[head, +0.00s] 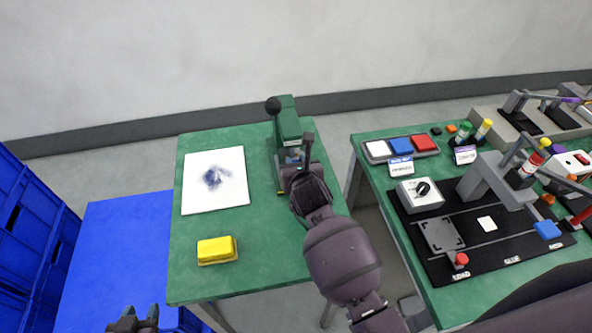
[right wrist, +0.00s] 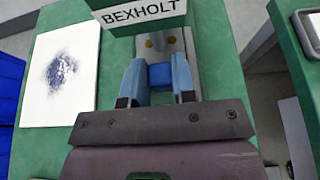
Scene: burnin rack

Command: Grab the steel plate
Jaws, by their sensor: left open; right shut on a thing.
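Grey metal with two yellow dots shows behind that piece. I cannot tell whether this is the steel plate. A flat grey plate-like part (head: 441,234) with dark corner marks lies on the black mat at LOAD, away from both grippers. My left gripper (head: 135,320) is open and empty at the bottom left edge of the head view.
The left green table (head: 265,248) also holds a white sheet with a dark smudge (head: 215,180) and a yellow block (head: 217,250). A gap separates it from the right table, crowded with trays, a grey dial box (head: 420,195) and clamps. Blue crates (head: 30,235) stand left.

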